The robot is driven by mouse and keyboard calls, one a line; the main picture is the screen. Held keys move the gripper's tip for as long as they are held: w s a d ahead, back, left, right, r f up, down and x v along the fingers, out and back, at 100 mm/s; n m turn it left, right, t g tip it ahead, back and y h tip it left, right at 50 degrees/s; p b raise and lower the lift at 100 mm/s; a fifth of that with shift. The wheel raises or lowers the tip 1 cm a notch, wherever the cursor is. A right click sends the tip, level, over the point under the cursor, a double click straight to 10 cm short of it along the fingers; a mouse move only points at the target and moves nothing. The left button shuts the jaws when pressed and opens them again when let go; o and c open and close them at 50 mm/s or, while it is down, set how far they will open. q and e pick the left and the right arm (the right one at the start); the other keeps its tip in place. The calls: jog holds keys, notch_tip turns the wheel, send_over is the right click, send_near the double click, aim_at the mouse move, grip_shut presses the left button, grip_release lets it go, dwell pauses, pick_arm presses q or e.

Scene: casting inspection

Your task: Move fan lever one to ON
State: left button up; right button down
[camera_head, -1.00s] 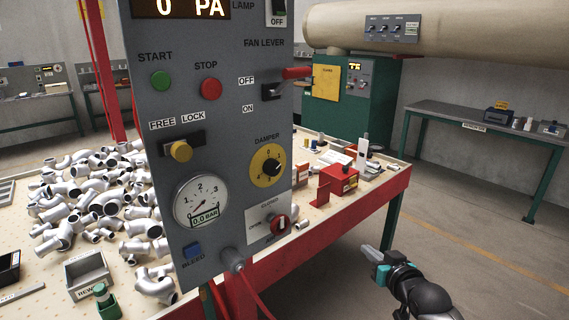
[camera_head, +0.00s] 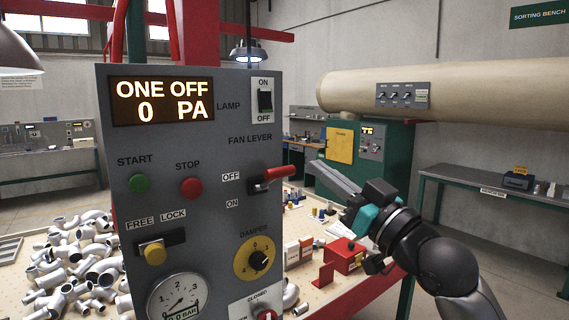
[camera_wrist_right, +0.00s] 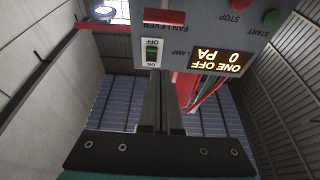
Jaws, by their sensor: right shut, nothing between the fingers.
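The fan lever (camera_head: 277,173) is a red handle on the right side of the grey control panel (camera_head: 205,225). It sticks out to the right beside the OFF label (camera_head: 231,177), above the ON label (camera_head: 232,203). The display (camera_head: 163,101) reads ONE OFF, 0 PA. My right gripper (camera_head: 318,168) is shut and empty, to the right of the lever and apart from it. In the right wrist view its closed fingers (camera_wrist_right: 161,100) point toward the panel, and the red lever (camera_wrist_right: 164,20) shows beyond them. My left gripper is not in view.
The panel also carries a START button (camera_head: 138,183), a STOP button (camera_head: 190,187), a lamp switch (camera_head: 265,100) and a damper dial (camera_head: 258,260). A red box (camera_head: 345,255) stands on the bench behind. White pipe castings (camera_head: 75,265) lie at left.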

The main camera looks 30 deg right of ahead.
jog(key=shift+w, duration=0.1)
notch_tip(320, 180, up, 4)
jog(key=p, duration=0.4)
send_over(288, 167)
jog(key=s+a, duration=0.1)
jog(key=s, duration=0.1)
jog(key=shift+a+f, duration=0.15)
jog(key=shift+f, duration=2.25)
